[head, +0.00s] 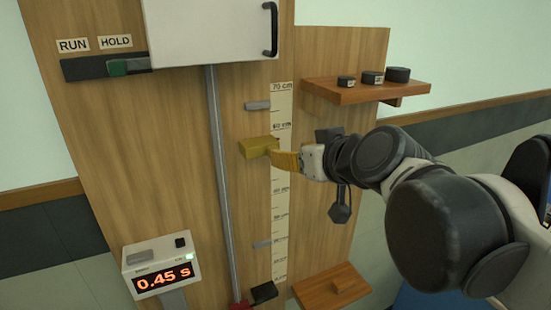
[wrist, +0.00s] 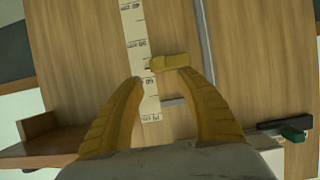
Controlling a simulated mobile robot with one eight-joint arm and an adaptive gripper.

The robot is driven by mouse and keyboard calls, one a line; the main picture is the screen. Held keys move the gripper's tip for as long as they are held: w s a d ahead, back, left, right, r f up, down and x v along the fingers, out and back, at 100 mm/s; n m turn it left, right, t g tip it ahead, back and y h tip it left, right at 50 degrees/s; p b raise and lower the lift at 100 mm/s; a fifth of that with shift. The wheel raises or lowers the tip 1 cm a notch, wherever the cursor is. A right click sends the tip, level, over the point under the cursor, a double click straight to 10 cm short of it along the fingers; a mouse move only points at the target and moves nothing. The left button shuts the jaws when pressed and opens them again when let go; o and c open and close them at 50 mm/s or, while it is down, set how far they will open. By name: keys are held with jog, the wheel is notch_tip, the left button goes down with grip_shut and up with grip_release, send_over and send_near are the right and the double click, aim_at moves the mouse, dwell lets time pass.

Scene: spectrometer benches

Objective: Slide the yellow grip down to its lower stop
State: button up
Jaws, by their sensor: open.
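The yellow grip (head: 257,147) is a small block beside the vertical grey rail (head: 220,170), just below the 60 cm mark on the scale (head: 281,125). A grey stop (head: 258,105) juts out above it and another grey stop (head: 262,244) lies well below it. My gripper (head: 274,157) has yellow fingers and reaches in from the right, close to the grip. In the wrist view the grip (wrist: 170,61) lies just beyond the fingertips (wrist: 162,76), nearer the right finger. The fingers are apart with nothing held between them. I cannot tell whether a fingertip touches the grip.
An upper shelf (head: 365,92) with black weights and a lower shelf (head: 330,288) stick out on the right. A white box with a handle (head: 210,30) is above. A timer (head: 162,266) reads 0.45 s. A green slider (head: 118,67) sits under HOLD.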

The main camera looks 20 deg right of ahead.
aim_at(262, 150)
jog(key=x, duration=0.8)
jog(key=shift+w+f, duration=0.25)
jog(key=shift+w, duration=0.1)
jog(key=shift+c, duration=0.5)
jog(key=shift+s, duration=0.1)
grip_shut()
